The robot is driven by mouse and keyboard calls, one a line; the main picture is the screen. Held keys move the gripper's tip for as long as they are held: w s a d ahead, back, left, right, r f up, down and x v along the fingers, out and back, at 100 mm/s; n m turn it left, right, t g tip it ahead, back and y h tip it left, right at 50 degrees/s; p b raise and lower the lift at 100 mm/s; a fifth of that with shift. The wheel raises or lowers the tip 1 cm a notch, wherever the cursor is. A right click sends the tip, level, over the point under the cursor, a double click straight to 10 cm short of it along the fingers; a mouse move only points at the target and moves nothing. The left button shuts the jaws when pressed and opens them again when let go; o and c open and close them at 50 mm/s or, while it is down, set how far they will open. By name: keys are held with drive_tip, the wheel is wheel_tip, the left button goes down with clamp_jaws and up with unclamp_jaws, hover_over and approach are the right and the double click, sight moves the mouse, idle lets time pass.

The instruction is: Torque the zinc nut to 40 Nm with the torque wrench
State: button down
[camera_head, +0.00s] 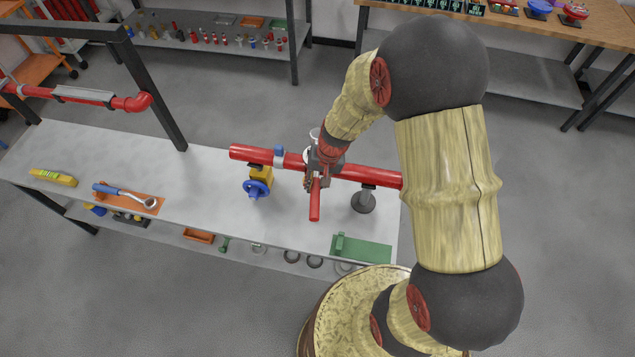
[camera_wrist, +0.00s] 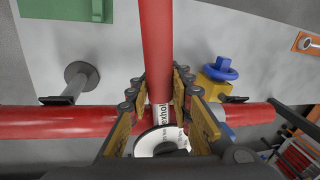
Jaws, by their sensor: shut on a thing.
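My gripper (camera_head: 314,178) is at the red pipe on the bench. In the wrist view my gripper (camera_wrist: 164,80) has its fingers on both sides of a red bar (camera_wrist: 156,40), which bears a white printed label. The red bar (camera_head: 314,205) also shows in the head view, sticking out toward the near edge of the bench. The torque wrench (camera_head: 125,195), with a blue handle and a shiny round head, lies on an orange mat (camera_head: 149,205) at the left of the bench. I cannot make out the zinc nut in either view.
The red pipe (camera_head: 262,155) runs across the bench (camera_head: 215,205) on supports. A yellow valve with a blue handwheel (camera_head: 256,188) stands left of my gripper. A green tray (camera_head: 370,250) is at the right, a yellow tool (camera_head: 53,177) at the far left. A dark post rises behind.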

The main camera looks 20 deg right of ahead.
drive_tip(key=shift+w+a+r, duration=0.1)
drive_tip(key=shift+w+a, duration=0.1)
drive_tip(key=shift+a, duration=0.15)
drive_tip(key=shift+s+d, duration=0.1)
drive_tip(key=shift+d, duration=0.2)
drive_tip(key=shift+s+d+b, duration=0.1)
drive_tip(key=shift+d+b, duration=0.15)
drive_tip(key=shift+b, duration=0.25)
drive_tip(key=shift+s+d, duration=0.1)
drive_tip(key=shift+d, duration=0.1)
idle(0.6)
